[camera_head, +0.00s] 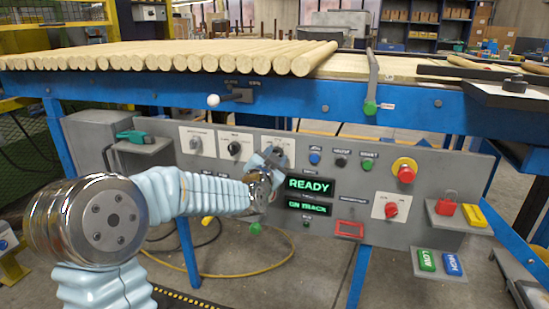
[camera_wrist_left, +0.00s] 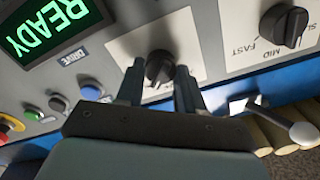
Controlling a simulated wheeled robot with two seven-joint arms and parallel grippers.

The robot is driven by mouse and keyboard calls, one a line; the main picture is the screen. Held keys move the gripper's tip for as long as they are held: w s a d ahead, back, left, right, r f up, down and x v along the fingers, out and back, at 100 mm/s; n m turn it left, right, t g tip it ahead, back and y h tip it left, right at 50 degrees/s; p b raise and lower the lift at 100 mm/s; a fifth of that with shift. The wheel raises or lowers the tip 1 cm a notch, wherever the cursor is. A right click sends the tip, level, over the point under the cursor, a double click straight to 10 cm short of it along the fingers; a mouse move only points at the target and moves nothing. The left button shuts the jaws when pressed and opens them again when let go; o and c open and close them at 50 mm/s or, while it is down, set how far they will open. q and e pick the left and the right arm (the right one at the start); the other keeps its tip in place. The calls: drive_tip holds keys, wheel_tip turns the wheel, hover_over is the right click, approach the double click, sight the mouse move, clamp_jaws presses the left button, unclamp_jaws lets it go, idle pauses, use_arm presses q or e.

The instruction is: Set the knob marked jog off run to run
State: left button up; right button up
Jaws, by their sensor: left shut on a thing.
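The knob (camera_wrist_left: 160,69) is black and round with a grip bar, on a white plate (camera_wrist_left: 182,36) in the left wrist view. I cannot read the marks on this plate, so its setting is not clear. My left gripper (camera_head: 271,157) is at the front of the control panel and covers most of the knob in the head view. In the left wrist view, the two fingers of my left gripper (camera_wrist_left: 159,78) are on either side of the knob, shut on it. My right gripper is not in view.
The grey panel (camera_head: 340,220) carries a green READY display (camera_head: 310,185), coloured buttons and a red emergency button (camera_head: 405,174). A black knob marked MID and FAST (camera_wrist_left: 284,25) sits beside the held one. A white-balled lever (camera_head: 214,100) sticks out above, under the wooden rods (camera_head: 200,58).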

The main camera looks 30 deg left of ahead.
use_arm(q)
drive_tip(key=o, duration=1)
drive_tip(key=shift+o, duration=0.2)
drive_tip(key=v, duration=1.3)
drive_tip(key=shift+s, duration=0.4)
